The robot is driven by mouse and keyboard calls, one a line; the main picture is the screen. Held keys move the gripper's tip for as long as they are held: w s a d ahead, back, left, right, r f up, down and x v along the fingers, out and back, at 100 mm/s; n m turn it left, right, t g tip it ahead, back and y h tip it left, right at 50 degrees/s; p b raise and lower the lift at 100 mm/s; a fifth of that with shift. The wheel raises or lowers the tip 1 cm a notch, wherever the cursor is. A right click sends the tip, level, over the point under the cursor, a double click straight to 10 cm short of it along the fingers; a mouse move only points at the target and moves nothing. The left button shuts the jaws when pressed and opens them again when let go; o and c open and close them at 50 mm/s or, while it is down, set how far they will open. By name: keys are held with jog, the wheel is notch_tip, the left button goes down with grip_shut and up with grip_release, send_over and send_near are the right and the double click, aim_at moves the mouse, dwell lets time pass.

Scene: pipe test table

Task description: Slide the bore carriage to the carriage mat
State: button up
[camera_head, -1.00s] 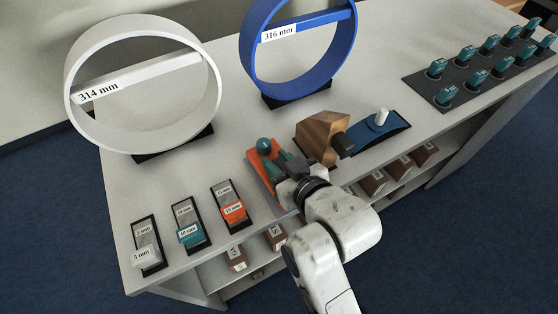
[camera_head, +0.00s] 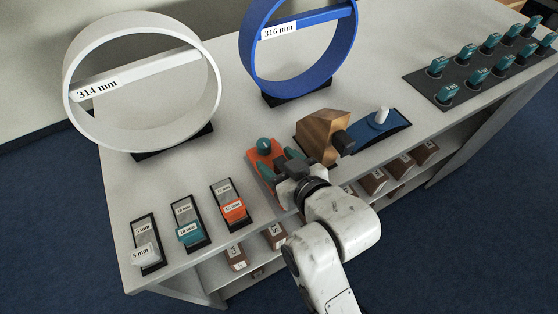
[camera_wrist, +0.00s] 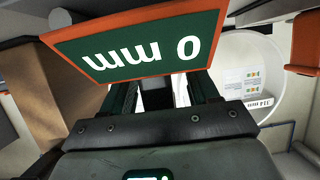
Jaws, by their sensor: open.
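An orange piece (camera_head: 257,163) with a teal ball-shaped knob (camera_head: 264,145) lies near the table's front edge, left of the wooden block. My gripper (camera_head: 278,161) is over this orange piece, with its teal fingers spread apart. In the wrist view, a green plate with an orange border (camera_wrist: 135,45), lettered "0 mm" upside down, stands just beyond my open fingers (camera_wrist: 160,95). I see no grip on it. A blue mat (camera_head: 395,125) with a white peg (camera_head: 381,116) lies right of the block. I cannot tell for certain which pieces are the bore carriage and carriage mat.
The wooden block (camera_head: 320,136) with a dark cylinder stands close to my gripper's right. A white ring (camera_head: 213,100) and a blue ring (camera_head: 335,62) stand behind. Labelled sliders (camera_head: 190,233) are at front left, and a dark rack (camera_head: 420,84) of teal pieces is at far right.

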jog(key=v, duration=1.1)
jog(key=shift+b, duration=0.35)
jog(key=shift+f, duration=0.15)
jog(key=s+d+f+m+g+h, duration=0.2)
jog(key=s+d+f+h, duration=0.1)
jog(key=d+f, duration=0.45)
jog(key=s+d+f+m+g+h, duration=0.2)
jog(key=s+d+f+h, duration=0.1)
jog(key=d+f, duration=0.4)
jog(key=s+d+f+m+g+h, duration=0.2)
jog(key=s+d+f+g, duration=0.3)
jog(key=s+d, duration=0.5)
jog(key=shift+s+f+m+g, duration=0.45)
jog(key=shift+s+m, duration=0.45)
jog(key=shift+s, duration=0.3)
